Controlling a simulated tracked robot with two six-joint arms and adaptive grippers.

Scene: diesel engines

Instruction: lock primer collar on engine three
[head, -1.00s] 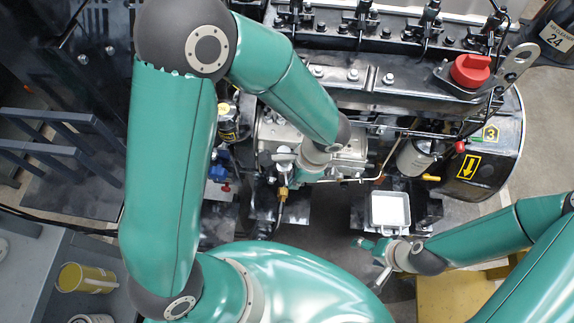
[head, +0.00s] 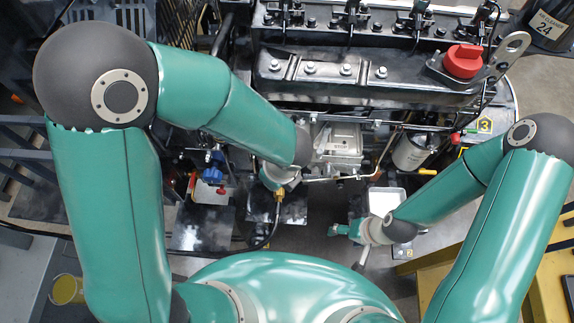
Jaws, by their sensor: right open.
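I cannot make out the primer collar for certain. My left arm comes down from the left and ends beside this housing, above a brass fitting (head: 278,195). Its fingers are hidden by the wrist, so their state cannot be told. My right gripper (head: 346,246) is open and empty, with its fingers apart, low in front of the engine beside a white tray (head: 386,200).
A red cap (head: 463,60) and a metal lifting eye (head: 511,48) stand at the engine's upper right. A pale filter (head: 410,152) and thin pipes are on its near side. A blue valve with red knobs (head: 212,174) is at left. A yellow can (head: 68,289) is at lower left.

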